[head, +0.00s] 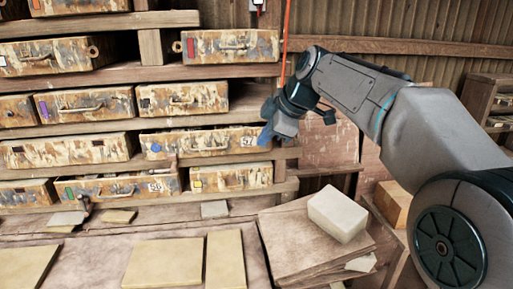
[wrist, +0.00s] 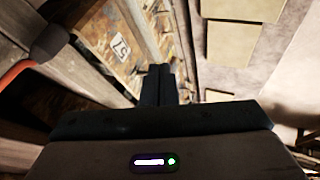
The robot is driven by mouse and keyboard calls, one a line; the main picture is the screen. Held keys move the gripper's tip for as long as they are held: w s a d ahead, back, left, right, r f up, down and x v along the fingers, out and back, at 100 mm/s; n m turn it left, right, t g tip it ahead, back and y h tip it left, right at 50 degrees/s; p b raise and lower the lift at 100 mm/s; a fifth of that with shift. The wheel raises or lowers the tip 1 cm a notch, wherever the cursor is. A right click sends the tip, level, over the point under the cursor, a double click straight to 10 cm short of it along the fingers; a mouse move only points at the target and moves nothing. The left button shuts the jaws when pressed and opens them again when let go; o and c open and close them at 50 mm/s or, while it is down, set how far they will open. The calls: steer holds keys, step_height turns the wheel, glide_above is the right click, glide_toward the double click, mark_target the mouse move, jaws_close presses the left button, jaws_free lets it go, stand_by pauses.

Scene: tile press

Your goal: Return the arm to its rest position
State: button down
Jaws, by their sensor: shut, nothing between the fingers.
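My gripper (head: 268,134) is at the right end of the shelf rack in the head view, in front of the drawer marked 57 (head: 205,143). Its fingers look blue there and point down and left. In the wrist view my gripper (wrist: 161,70) shows as two dark fingers pressed together, shut and empty. The drawer's 57 label (wrist: 121,47) lies to the left of the fingers there. I cannot tell whether the fingertips touch the drawer. My arm reaches in from the right of the head view, bent at the elbow.
Stained drawers fill the wooden rack (head: 150,73). An orange cable (head: 286,40) hangs close to my wrist. Below are a pale block (head: 338,214) on stacked boards (head: 300,240) and flat tiles (head: 165,262) on the bench. A small shelf (head: 480,100) stands at right.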

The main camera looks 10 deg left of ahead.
steer(key=s+d+f+m+h, duration=0.3)
steer(key=s+d+f+m, duration=0.7)
steer(key=s+d, duration=0.2)
steer(key=s+d+f+m+h, duration=0.3)
steer(key=s+d+f+m, duration=0.8)
steer(key=s+d, duration=0.2)
steer(key=d, duration=0.2)
steer(key=shift+d+f+m+g+h, duration=0.3)
steer(key=shift+a, duration=0.15)
